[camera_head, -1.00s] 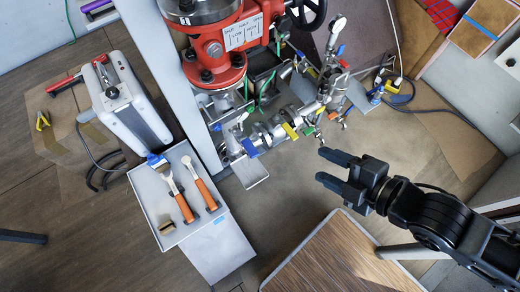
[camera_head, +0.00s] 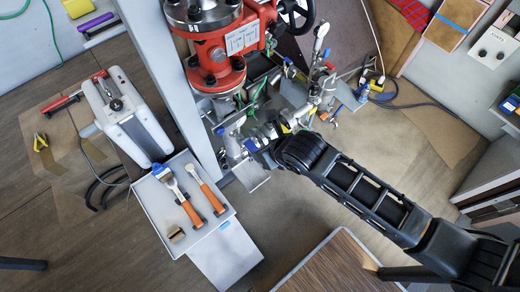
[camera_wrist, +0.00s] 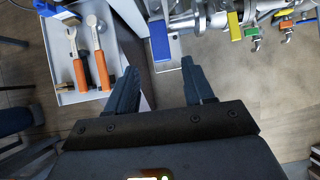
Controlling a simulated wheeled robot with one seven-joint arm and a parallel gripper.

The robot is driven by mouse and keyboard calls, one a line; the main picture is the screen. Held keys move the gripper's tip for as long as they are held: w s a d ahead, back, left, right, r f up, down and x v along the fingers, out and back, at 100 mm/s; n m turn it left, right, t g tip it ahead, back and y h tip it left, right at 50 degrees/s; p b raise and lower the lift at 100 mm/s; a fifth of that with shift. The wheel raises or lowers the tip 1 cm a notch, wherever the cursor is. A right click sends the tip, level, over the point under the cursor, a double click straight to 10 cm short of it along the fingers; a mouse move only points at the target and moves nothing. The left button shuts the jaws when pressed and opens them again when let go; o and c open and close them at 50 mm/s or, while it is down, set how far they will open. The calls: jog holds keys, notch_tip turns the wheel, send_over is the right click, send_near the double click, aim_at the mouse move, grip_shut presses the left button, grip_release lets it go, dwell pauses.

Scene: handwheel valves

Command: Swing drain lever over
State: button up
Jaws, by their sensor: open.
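A blue lever (camera_wrist: 160,42) hangs from the pipework in the wrist view, just ahead of the gap between my fingertips and apart from them. In the head view the blue lever (camera_head: 251,145) shows beside the end of my arm. My gripper (camera_wrist: 159,68) is open and empty, its two dark fingers pointing toward the pipes. In the head view the fingers are mostly hidden by my arm. A yellow lever (camera_wrist: 235,27) and a green lever (camera_wrist: 254,31) sit further right on the same metal pipe (camera_wrist: 205,22). No label shows which lever is the drain.
A red valve body (camera_head: 215,62) stands above. A wooden-topped surface (camera_head: 335,268) is at the bottom.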

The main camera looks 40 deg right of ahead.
aim_at(255, 150)
jog(key=shift+x, duration=4.45)
jog(key=c, duration=0.8)
